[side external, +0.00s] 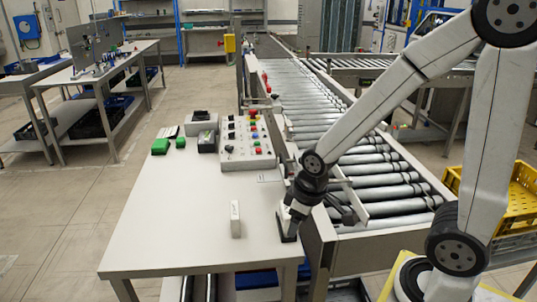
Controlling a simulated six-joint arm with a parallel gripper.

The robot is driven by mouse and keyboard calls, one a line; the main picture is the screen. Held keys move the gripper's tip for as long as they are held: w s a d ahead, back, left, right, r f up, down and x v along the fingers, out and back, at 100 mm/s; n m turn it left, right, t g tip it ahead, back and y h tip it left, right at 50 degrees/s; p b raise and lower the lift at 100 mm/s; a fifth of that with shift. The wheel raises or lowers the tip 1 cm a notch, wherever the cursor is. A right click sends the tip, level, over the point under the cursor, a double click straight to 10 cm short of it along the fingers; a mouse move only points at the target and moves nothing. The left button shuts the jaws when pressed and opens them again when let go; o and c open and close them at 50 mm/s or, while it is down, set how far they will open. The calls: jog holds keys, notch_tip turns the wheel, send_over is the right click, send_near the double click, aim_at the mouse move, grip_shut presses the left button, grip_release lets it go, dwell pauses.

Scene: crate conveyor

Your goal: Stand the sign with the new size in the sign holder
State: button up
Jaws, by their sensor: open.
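My gripper (290,217) points down at the right edge of the grey table (170,235). It is open. A pale, flat piece with a dark lower edge shows at its fingertips; I cannot tell whether this is a sign, the holder or part of the gripper. A small white upright block (235,219) with a faint mark stands on the table to the left of my gripper, apart from it. Whether it is a sign is too small to tell. No size lettering can be read, and I cannot clearly make out the sign holder.
A control box (247,142) with coloured buttons stands at the table's back right, with dark boxes and green items (160,146) beside it. A roller conveyor (375,178) runs along the table's right side. A yellow crate (516,205) is at the far right. The table's front left is clear.

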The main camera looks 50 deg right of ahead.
jog(key=shift+s+a+f+m, duration=0.2)
jog(key=shift+s+m, duration=0.3)
jog(key=shift+m, duration=0.6)
dwell(0.5)
